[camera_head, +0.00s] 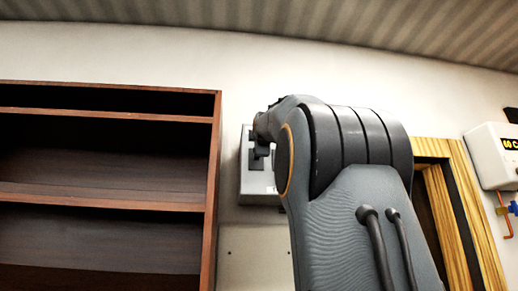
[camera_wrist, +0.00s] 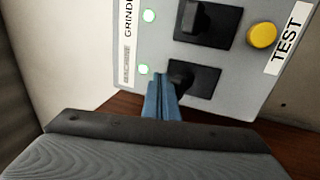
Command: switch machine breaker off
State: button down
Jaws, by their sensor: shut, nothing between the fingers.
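The grey breaker box (camera_head: 258,188) is mounted on the wall, partly hidden behind my arm in the head view. In the wrist view its panel (camera_wrist: 145,42) carries two black switches, each beside a lit green lamp. The upper switch (camera_wrist: 210,25) is next to the "GRINDE…" label.
A yellow button (camera_wrist: 262,35) and a "TEST" label (camera_wrist: 287,47) are at the panel's right. A dark wooden shelf (camera_head: 211,160) stands left of the box. A wood-framed opening (camera_head: 470,190) and a white wall unit (camera_head: 492,150) with a display are at the right.

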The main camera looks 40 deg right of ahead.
jog(key=shift+f, duration=0.2)
jog(key=shift+f+b, duration=0.8)
jog(key=shift+b, duration=0.05)
jog(key=shift+f, duration=0.35)
jog(key=shift+f+b, duration=0.35)
jog(key=shift+b, duration=0.2)
jog(key=shift+f+b, duration=0.3)
jog(key=shift+s+r, duration=0.1)
jog(key=shift+s, duration=0.05)
jog(key=s+a+r+b, duration=0.1)
jog(key=s+a+b, duration=0.1)
jog(key=s+a, duration=0.3)
jog(key=shift+s+b, duration=0.3)
jog(key=shift+s, duration=1.3)
jog(key=shift+a+r, duration=0.1)
